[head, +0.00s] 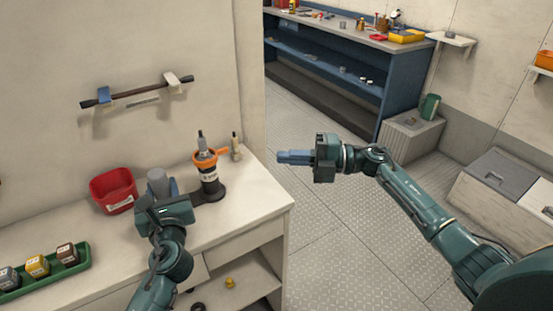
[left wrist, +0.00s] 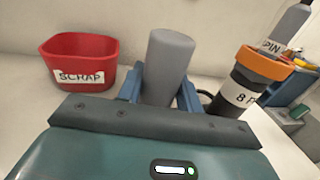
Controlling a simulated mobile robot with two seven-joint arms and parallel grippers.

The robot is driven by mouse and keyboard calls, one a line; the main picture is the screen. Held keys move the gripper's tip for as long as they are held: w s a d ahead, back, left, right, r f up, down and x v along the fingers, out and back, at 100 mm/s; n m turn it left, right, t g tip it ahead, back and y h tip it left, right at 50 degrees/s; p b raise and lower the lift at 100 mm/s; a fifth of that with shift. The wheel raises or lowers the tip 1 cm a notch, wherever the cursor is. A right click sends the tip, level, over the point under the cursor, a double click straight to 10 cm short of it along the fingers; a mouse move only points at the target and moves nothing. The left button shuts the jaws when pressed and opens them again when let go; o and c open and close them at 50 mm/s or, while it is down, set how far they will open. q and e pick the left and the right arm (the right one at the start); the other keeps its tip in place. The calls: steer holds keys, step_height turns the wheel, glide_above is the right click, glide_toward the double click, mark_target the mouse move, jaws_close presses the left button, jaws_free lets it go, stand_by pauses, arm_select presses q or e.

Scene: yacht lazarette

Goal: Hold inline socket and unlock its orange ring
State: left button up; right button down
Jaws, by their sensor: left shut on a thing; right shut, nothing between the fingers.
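The inline socket (head: 209,176) stands upright on the counter, a dark body with a white label. It also shows at the right of the left wrist view (left wrist: 238,97), its label partly cut off. Its orange ring (head: 204,158) sits around the top, with a tab to the right; a grey plug (left wrist: 287,24) marked "PIN" rises from it. My left gripper (head: 160,192) is shut on a grey cylinder (left wrist: 169,60), left of the dark socket; whether the two are joined is unclear. My right gripper (head: 284,157) is shut and empty, right of the socket and apart from it.
A red scrap bin (head: 113,190) stands left of my left gripper. A small beige bottle-like item (head: 236,148) stands behind the socket. A wall rail (head: 140,91) hangs above. The counter's right end is clear.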

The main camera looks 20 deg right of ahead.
stand_by(0.3)
arm_select(q)
steer(key=o, duration=1.3)
